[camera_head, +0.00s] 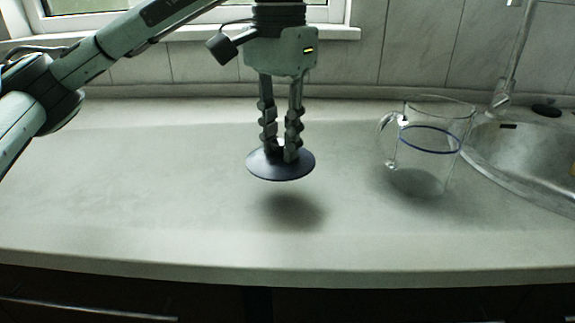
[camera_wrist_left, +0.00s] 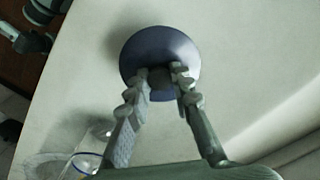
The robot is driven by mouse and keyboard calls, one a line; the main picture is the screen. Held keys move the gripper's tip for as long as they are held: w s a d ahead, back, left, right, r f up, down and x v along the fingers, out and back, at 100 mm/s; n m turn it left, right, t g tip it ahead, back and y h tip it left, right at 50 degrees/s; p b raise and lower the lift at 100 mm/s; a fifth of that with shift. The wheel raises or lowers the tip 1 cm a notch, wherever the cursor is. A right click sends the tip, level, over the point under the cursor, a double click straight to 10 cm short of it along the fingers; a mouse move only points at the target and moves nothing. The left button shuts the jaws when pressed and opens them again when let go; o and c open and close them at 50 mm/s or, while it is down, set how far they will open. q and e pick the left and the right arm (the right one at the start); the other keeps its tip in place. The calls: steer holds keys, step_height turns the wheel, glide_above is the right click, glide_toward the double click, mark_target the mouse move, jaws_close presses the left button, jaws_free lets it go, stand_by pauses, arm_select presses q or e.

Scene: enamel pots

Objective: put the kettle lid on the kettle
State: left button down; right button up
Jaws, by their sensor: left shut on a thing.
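My left gripper (camera_head: 280,153) points straight down and is shut on the dark blue-grey kettle lid (camera_head: 262,170), a shallow round disc. The lid hangs level above the counter, with its shadow below it. Its knob is mostly hidden between the fingers. In the left wrist view the lid (camera_wrist_left: 160,42) sits at the fingertips (camera_wrist_left: 160,79). The kettle (camera_head: 430,140) looks like a clear vessel with a dark blue band and a handle on its left side. It stands upright and open to the right of the lid. Part of it shows at the lower left of the left wrist view (camera_wrist_left: 85,163).
A metal sink (camera_head: 525,160) with a tap (camera_head: 505,85) lies right of the kettle. The pale counter (camera_head: 120,190) is bare on the left and between lid and kettle. A tiled wall (camera_head: 430,50) and a window sill (camera_head: 200,45) stand behind.

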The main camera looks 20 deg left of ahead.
mark_target(287, 165)
arm_select(q)
steer(key=shift+w+d+f, duration=0.3)
steer(key=shift+w+d, duration=0.1)
steer(key=shift+f, duration=2.1)
arm_select(e)
steer(key=shift+r, duration=0.25)
arm_select(q)
steer(key=c, duration=1.3)
jaws_free()
steer(key=shift+c, duration=0.2)
arm_select(e)
steer(key=shift+w+r, duration=0.1)
steer(key=shift+r, duration=0.25)
